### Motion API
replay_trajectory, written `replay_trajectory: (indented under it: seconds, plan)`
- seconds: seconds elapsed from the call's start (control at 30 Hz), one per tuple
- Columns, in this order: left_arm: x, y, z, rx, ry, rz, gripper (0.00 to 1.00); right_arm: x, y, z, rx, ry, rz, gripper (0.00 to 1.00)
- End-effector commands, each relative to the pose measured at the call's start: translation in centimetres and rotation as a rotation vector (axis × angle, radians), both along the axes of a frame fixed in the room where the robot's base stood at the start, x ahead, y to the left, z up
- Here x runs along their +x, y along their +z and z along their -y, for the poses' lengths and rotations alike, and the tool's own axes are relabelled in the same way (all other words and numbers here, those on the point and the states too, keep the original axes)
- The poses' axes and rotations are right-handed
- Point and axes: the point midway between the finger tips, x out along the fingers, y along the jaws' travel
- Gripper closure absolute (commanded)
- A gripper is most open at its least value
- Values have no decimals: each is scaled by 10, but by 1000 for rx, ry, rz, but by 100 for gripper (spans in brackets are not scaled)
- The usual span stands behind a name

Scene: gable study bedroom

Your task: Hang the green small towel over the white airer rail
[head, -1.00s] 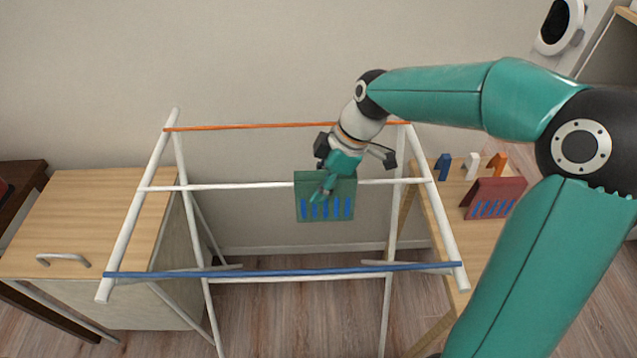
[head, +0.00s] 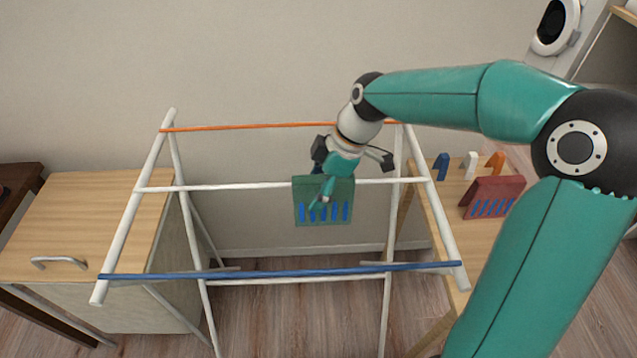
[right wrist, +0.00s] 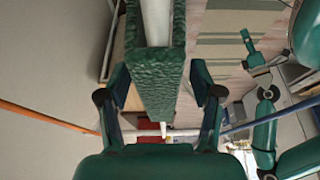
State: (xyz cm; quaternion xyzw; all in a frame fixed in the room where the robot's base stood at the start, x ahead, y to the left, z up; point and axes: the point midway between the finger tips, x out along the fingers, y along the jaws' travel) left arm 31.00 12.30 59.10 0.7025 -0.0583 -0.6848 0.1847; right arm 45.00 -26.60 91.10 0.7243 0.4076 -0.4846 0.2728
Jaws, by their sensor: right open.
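The green small towel (head: 341,187) with blue stripes hangs over the middle white airer rail (head: 230,186), right of its centre. Its near flap hangs down in front; the far flap is mostly hidden. In the right wrist view the towel's fold (right wrist: 158,85) lies along the white rail (right wrist: 156,22). My right gripper (head: 345,175) is above the towel, one finger in front of its near face. In the right wrist view my right gripper (right wrist: 160,95) is open, with its fingers apart on either side of the towel and gaps visible. My left gripper is not in the head view.
The airer has an orange rail (head: 250,126) at the back and a blue rail (head: 280,271) at the front. A wooden cabinet (head: 85,215) stands left. On the right table are a dark red striped item (head: 492,198) and small blue, white and orange pieces (head: 471,165).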

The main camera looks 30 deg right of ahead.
Motion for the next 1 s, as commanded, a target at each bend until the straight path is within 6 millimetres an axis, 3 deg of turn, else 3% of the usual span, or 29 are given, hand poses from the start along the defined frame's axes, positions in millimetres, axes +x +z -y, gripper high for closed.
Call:
replay_trajectory:
  seconds: [0.23,0.7,1.0]
  plan:
    - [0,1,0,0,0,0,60,-3,19,7,-1,-2,4,35]
    - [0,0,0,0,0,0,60,-19,98,35,-1,-1,3,35]
    - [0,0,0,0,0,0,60,-23,110,39,0,0,0,35]
